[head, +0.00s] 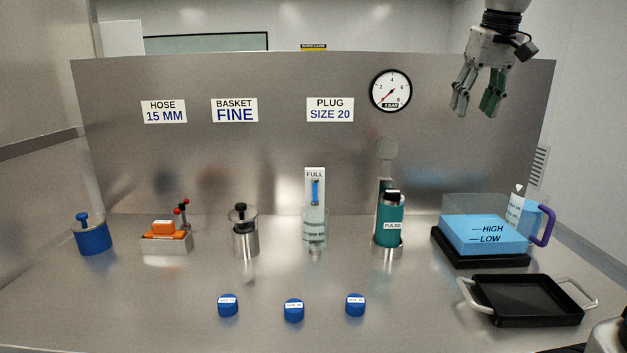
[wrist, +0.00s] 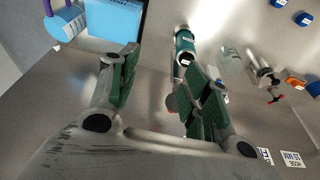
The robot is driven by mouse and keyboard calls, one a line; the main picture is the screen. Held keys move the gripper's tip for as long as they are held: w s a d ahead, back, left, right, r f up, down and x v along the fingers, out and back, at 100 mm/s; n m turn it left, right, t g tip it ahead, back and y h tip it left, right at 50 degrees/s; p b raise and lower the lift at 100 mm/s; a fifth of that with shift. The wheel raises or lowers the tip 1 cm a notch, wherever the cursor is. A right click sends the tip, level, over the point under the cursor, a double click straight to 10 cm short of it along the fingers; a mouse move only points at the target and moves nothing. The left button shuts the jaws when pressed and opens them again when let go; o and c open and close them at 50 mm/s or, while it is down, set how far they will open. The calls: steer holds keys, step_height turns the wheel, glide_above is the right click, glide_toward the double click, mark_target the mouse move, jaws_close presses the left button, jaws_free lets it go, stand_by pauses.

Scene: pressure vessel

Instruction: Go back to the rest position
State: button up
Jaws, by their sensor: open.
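My gripper (head: 476,100) hangs high at the upper right in the head view, in front of the steel back panel's right part. Its fingers point down, are spread apart and hold nothing. In the wrist view my gripper (wrist: 155,95) also shows open, with green pads and bare steel between the fingers. It is well above the bench and touches nothing. Below it stand the teal pulse cylinder (head: 390,222) in a steel cup and the blue-filled clear tank (head: 484,234) marked HIGH and LOW. The cylinder also shows in the wrist view (wrist: 184,45), beyond the right finger.
A round gauge (head: 390,91) is on the panel (head: 270,160). A black tray (head: 525,300) and a purple-handled jug (head: 530,218) stand at right. Three blue plugs (head: 293,310) lie at front. A gauge column (head: 315,210), steel pot (head: 245,238), orange-block holder (head: 167,244) and blue pot (head: 92,238) stand leftward.

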steer(key=s+d+f, duration=0.1)
steer(key=s+f, duration=0.8)
steer(key=s, duration=0.2)
steer(key=s+d+f+t, duration=0.1)
steer(key=s+d+f, duration=0.1)
steer(key=s+f, duration=0.7)
steer(key=s, duration=0.2)
steer(key=shift+s+d+f, duration=0.3)
steer(key=shift+s, duration=0.1)
